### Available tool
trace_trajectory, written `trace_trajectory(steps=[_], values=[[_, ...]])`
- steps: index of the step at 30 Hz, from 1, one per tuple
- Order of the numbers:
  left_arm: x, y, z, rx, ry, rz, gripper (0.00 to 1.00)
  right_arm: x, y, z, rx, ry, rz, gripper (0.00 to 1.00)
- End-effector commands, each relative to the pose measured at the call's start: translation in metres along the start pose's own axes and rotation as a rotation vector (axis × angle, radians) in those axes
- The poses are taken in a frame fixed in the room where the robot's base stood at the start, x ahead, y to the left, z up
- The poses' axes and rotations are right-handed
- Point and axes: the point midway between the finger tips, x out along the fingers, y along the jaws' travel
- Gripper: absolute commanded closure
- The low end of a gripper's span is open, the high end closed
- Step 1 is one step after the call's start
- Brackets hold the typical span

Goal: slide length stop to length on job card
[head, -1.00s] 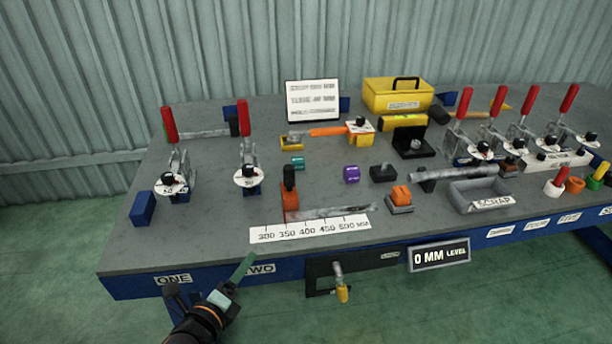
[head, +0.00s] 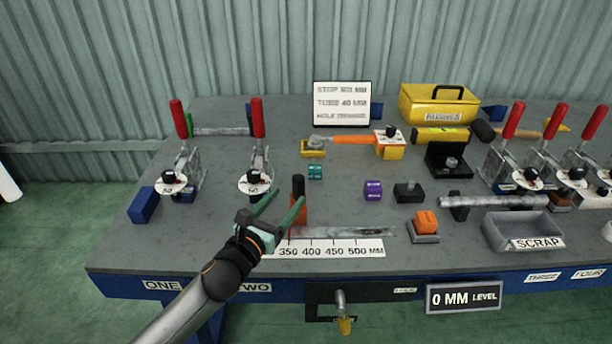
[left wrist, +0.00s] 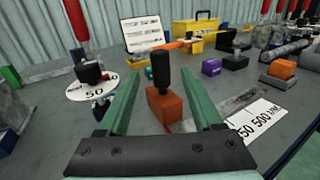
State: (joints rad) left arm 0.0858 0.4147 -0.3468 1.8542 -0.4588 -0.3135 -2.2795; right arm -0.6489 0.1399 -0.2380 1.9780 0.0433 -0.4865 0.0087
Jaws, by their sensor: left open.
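The length stop (head: 298,186) is an orange block with an upright black handle, at the left end of the metal rail (head: 345,233) behind the white millimetre scale (head: 330,249). In the left wrist view the stop (left wrist: 164,106) stands between and beyond the green fingers. My left gripper (head: 287,200) is open and empty, just left of and in front of the stop, partly covering its block and the low end of the scale. The job card (head: 341,102) stands at the back; its top line begins "STOP", but its number is too blurred to read surely. My right gripper is not seen.
Toggle clamps with red handles (head: 258,118) stand behind and left of my gripper. A purple block (head: 373,190), a black block (head: 409,192) and an orange block on a grey base (head: 425,222) lie right of the stop. A grey scrap tray (head: 523,229) is farther right.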

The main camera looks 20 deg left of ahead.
Motion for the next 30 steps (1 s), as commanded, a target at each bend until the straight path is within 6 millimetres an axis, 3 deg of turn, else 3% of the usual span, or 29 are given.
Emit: trace_trajectory(steps=[9,15,30], values=[[0.06,0.0,0.0,-0.005,-0.001,0.0,0.33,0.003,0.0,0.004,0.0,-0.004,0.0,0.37],[0.085,0.0,-0.001,-0.005,0.0,0.0,0.33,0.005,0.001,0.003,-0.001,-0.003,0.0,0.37],[0.096,-0.001,-0.001,-0.004,0.001,-0.001,0.34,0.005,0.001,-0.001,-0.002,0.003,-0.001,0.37]])
